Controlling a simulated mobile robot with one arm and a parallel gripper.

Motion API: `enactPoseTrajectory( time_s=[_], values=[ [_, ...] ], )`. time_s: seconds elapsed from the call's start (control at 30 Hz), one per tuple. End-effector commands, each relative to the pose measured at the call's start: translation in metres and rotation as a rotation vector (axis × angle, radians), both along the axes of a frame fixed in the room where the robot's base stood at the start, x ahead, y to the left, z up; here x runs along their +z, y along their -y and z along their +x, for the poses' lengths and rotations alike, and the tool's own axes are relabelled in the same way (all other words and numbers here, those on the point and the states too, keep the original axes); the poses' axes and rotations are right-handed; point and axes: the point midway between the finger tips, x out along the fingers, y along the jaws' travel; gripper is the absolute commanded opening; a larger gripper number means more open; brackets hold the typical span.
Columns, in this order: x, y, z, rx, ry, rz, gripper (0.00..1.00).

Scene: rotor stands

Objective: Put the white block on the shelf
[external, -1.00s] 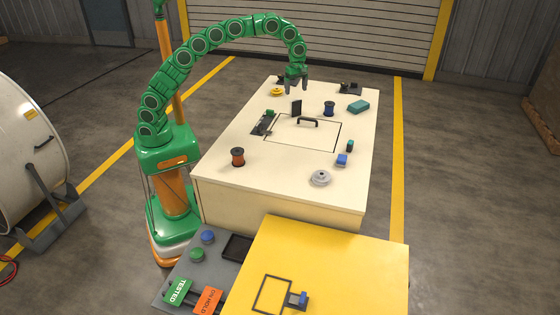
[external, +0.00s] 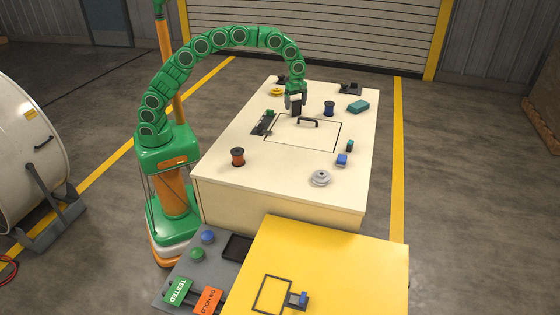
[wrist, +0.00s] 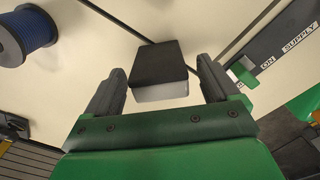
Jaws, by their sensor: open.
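A small upright block (wrist: 158,65) stands on the cream table, dark on one face and pale grey-white on another in the wrist view. In the external view its dark side (external: 297,109) shows. My gripper (wrist: 160,72) is open, with one finger on each side of the block and visible gaps between. In the external view my gripper (external: 296,101) is low at the block, pointing down. I see no other white block, and nothing I can clearly tell as a shelf.
A blue spool (external: 329,108) stands close right of the block. A black-handled panel (external: 290,137) lies in front, and a switch panel with a green part (external: 269,113) is to the left. A teal box (external: 358,106) and yellow disc (external: 277,91) are nearby.

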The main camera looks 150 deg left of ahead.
Motion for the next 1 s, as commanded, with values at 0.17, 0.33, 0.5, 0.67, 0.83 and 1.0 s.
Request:
enactPoseTrajectory(
  time_s=[0.17,0.33,0.5,0.67,0.83,1.0],
  values=[
    [0.001,0.000,0.000,0.000,0.001,0.001,0.85],
    [0.001,0.000,0.000,0.000,0.001,0.001,0.59],
    [0.001,0.000,0.000,0.000,0.001,0.001,0.33],
    [0.001,0.000,0.000,0.000,0.001,0.001,0.25],
    [0.004,-0.001,0.000,0.000,0.001,0.001,0.25],
    [0.016,-0.001,0.000,0.000,0.002,0.003,0.25]
  ],
)
